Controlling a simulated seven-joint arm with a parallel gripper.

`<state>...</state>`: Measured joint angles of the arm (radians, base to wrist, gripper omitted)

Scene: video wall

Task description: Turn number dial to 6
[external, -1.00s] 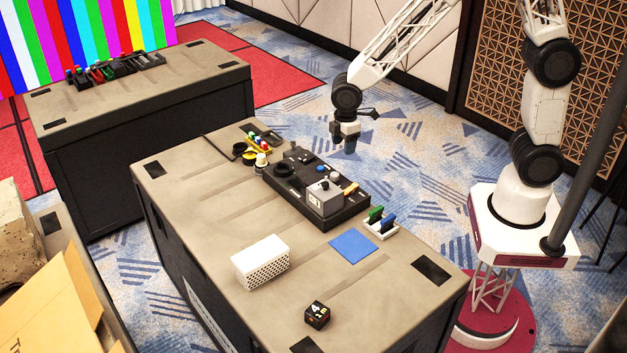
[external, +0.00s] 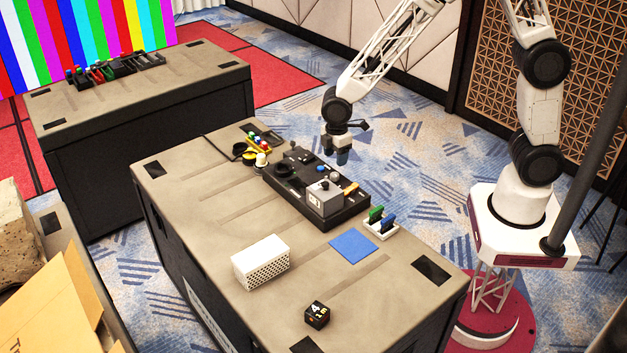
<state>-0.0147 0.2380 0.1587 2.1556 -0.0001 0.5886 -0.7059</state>
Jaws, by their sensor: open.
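A black control panel (external: 345,212) lies on the near case, with knobs, a grey box (external: 325,198) and small coloured controls on its top. A round black dial-like knob (external: 284,170) sits at its far left part. I cannot read any numbers on it. A black cube (external: 317,315) with white markings stands near the front of the case; it is apart from the panel. My gripper (external: 342,160) hangs above the far right side of the panel, pointing down, open and apart from the controls.
A blue square (external: 354,246), a white perforated box (external: 260,262) and a holder with green and blue pieces (external: 381,226) share the case top. Small coloured items (external: 258,144) sit at its far end. A second case (external: 140,90) stands behind left.

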